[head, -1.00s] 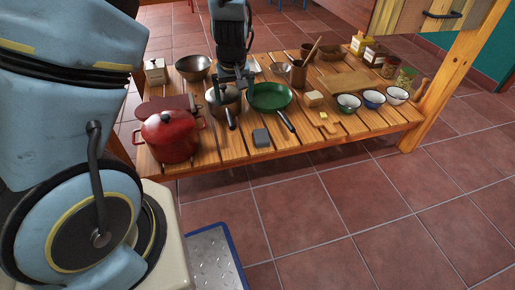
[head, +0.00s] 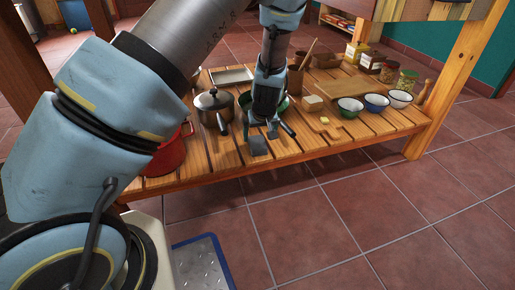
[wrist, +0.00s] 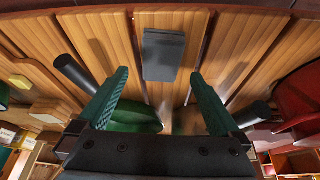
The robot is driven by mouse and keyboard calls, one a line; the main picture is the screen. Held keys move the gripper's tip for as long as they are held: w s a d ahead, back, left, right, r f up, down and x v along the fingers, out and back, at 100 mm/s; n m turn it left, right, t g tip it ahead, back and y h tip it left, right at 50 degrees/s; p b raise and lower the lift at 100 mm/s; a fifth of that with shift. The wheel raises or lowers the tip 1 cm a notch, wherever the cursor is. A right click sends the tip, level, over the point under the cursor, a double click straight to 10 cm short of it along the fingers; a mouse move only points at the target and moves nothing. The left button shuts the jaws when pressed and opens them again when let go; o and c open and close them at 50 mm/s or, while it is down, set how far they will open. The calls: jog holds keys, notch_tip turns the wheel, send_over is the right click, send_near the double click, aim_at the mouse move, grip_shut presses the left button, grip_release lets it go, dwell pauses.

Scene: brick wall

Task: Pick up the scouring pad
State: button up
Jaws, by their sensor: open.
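The scouring pad (head: 257,146) is a small dark grey block lying on the slatted wooden shelf, near its front edge. In the wrist view the pad (wrist: 163,55) lies flat on the planks, beyond the fingertips and roughly midway between them. My gripper (head: 262,130) is above the shelf, just behind the pad in the head view. Its two green-lined fingers (wrist: 160,90) are spread wide in the wrist view, with nothing between them. The gripper is apart from the pad, though the exact height gap is hard to judge.
A green pan (wrist: 135,118) lies behind the gripper, its dark handle (head: 288,130) to the right. A lidded pot (head: 213,108) and a red pot (head: 168,155) stand left. Bowls (head: 350,108), a wooden block (head: 313,103) and a cutting board (head: 345,93) are to the right.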

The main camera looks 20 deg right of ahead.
aim_at(258, 142)
jog(key=b+x, duration=0.2)
jog(key=x, duration=0.3)
jog(key=shift+a+f+b, duration=0.1)
jog(key=shift+b, duration=0.3)
jog(key=shift+c, duration=0.4)
jog(key=c, duration=1.2)
